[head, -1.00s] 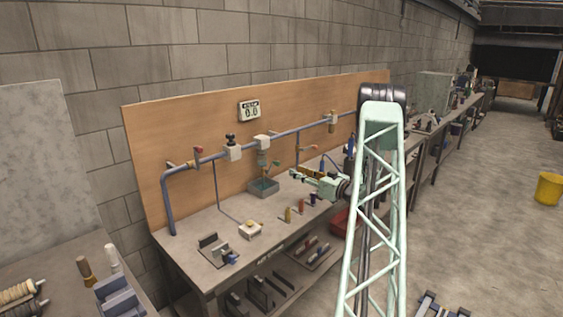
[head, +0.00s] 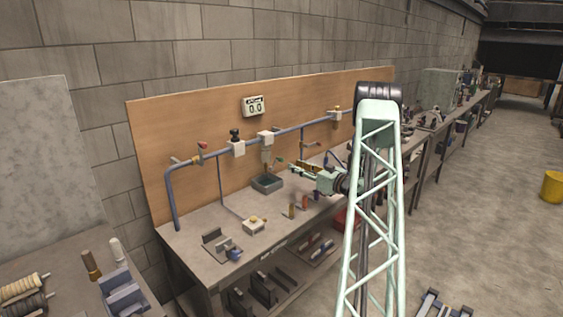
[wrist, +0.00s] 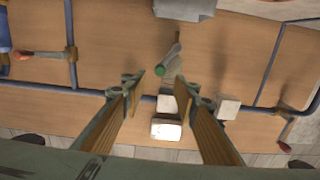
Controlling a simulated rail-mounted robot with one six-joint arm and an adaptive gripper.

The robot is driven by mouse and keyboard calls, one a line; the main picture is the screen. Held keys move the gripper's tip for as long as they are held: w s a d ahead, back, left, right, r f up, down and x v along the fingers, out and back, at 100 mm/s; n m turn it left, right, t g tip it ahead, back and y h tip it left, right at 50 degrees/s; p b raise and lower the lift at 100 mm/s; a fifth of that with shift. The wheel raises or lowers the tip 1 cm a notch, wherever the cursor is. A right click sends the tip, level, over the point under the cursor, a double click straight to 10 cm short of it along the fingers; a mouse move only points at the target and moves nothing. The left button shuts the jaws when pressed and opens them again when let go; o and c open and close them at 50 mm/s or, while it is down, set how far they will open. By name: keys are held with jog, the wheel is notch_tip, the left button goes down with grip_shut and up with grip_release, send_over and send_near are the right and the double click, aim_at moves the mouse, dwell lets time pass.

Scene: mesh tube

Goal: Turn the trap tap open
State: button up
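The trap (head: 267,153) hangs under a white block on the pipe along the wooden board. A small green tap (head: 281,160) shows beside it in the head view. My gripper (head: 290,169) points at the trap from the right. In the wrist view my gripper (wrist: 157,84) is open, with nothing between its fingers. I cannot tell whether a finger touches the handle.
The pipe (head: 200,160) carries a red-handled valve (head: 202,146) on the left. A grey tray (head: 267,183) stands below the trap. Several small bottles and a white box (head: 254,226) stand on the bench near my arm.

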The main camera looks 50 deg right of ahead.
aim_at(283, 160)
jog(key=w, duration=0.3)
jog(key=w+d, duration=0.1)
jog(key=w, duration=0.6)
jog(key=shift+w+d, duration=0.15)
jog(key=shift+d, duration=0.15)
jog(key=shift+c, duration=0.9)
grip_shut()
